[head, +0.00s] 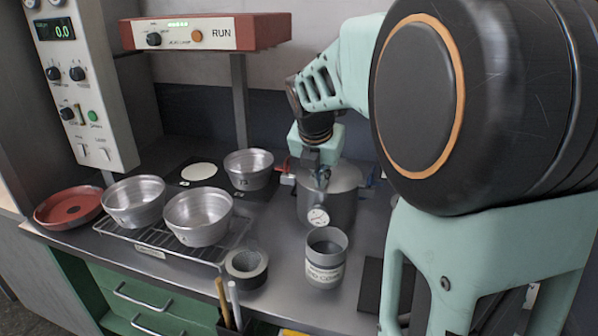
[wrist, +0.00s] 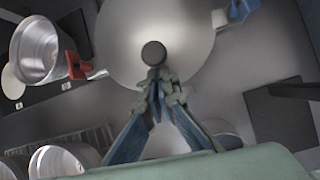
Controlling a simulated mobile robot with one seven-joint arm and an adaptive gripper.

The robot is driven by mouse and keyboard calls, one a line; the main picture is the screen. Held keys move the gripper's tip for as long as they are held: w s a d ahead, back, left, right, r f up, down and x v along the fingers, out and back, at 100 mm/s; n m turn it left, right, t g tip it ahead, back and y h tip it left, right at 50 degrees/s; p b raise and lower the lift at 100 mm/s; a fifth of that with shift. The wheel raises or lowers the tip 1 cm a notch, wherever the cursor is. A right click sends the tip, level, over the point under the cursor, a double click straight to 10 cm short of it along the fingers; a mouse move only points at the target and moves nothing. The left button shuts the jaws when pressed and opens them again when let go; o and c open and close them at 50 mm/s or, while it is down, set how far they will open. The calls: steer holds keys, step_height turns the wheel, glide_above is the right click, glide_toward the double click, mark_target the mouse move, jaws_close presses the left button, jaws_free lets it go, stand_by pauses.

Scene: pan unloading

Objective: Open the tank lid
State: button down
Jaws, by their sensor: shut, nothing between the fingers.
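The tank (head: 342,212) is a grey metal vessel with a round gauge on its front, standing on the bench right of centre in the head view. Its round lid (head: 345,180) lies on top and also fills the upper middle of the wrist view (wrist: 120,45). A dark round knob (wrist: 153,53) stands at the lid's centre. My gripper (wrist: 158,92) is shut and empty, its fingertips just beside the knob in the picture. In the head view my gripper (head: 320,172) is over the tank; whether it touches the lid I cannot tell.
A grey labelled canister (head: 325,275) and a dark tape roll (head: 246,264) stand in front. Metal bowls (head: 197,212) sit on a wire rack (head: 150,236) at left, with another bowl (head: 249,170) behind. A red pan (head: 68,206) is far left. A red clamp (wrist: 76,66) and blue clamp (wrist: 240,10) flank the lid.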

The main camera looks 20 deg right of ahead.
steer(key=shift+w+d+r+p, duration=0.15)
steer(key=shift+w+r+p, duration=0.05)
steer(key=shift+r+p, duration=1)
steer(key=w+d+r+p, duration=0.35)
steer(key=r+p, duration=0.45)
steer(key=p, duration=0.4)
steer(key=w+d+r+g+p, duration=0.1)
steer(key=w+d+r+p, duration=0.1)
steer(key=w, duration=0.4)
steer(key=w+d+r+g+y+p, duration=0.1)
steer(key=w+d+p, duration=0.2)
steer(key=w+d, duration=0.2)
steer(key=shift+w+r+y, duration=0.3)
steer(key=shift+w+r, duration=0.05)
steer(key=shift+w, duration=0.2)
steer(key=shift+w+d+g, duration=0.1)
steer(key=shift+w+g, duration=0.1)
steer(key=shift+g, duration=0.1)
